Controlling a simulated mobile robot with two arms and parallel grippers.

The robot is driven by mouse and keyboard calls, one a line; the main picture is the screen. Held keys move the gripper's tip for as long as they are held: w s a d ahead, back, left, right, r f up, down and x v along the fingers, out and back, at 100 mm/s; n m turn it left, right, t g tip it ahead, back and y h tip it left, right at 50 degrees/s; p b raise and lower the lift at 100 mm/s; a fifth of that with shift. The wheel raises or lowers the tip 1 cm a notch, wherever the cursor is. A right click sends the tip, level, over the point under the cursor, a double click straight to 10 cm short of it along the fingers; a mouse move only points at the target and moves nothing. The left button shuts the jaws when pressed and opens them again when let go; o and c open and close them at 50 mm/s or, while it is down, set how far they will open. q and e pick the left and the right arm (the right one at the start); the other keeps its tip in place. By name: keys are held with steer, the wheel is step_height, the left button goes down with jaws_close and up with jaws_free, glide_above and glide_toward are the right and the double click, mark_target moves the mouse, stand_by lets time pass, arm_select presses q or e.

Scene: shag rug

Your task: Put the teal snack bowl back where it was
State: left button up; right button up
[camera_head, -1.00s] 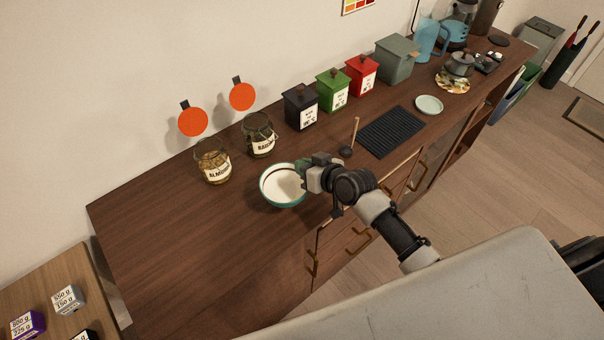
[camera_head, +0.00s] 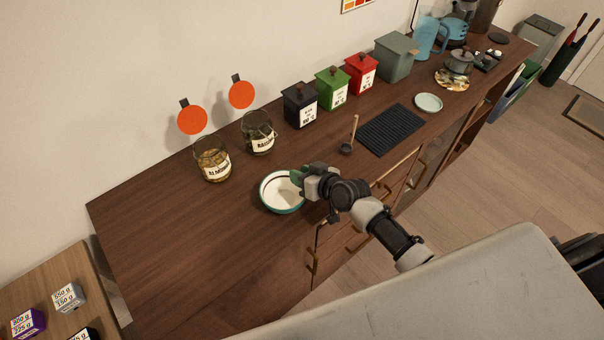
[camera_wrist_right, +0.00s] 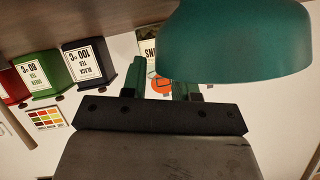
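The teal snack bowl (camera_head: 269,204), white inside with a dark band, is upright over the front part of the brown sideboard. I cannot tell if its base touches the top. My right gripper (camera_head: 300,179) is at its right rim, with a green finger showing over the bowl's inside, and appears shut on the rim. In the right wrist view the bowl's teal outside (camera_wrist_right: 235,45) fills the upper right and hides one fingertip of my right gripper (camera_wrist_right: 163,80). My left gripper is out of view.
Almond (camera_head: 213,163) and raisin (camera_head: 258,137) jars stand behind the bowl. Black (camera_head: 299,108), green (camera_head: 332,92) and red (camera_head: 361,76) tea boxes line the wall. The sideboard's left part (camera_head: 190,240) is clear.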

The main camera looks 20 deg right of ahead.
steer(key=shift+r, duration=0.2)
steer(key=v, duration=1.2)
steer(key=shift+b, duration=0.4)
stand_by(0.7)
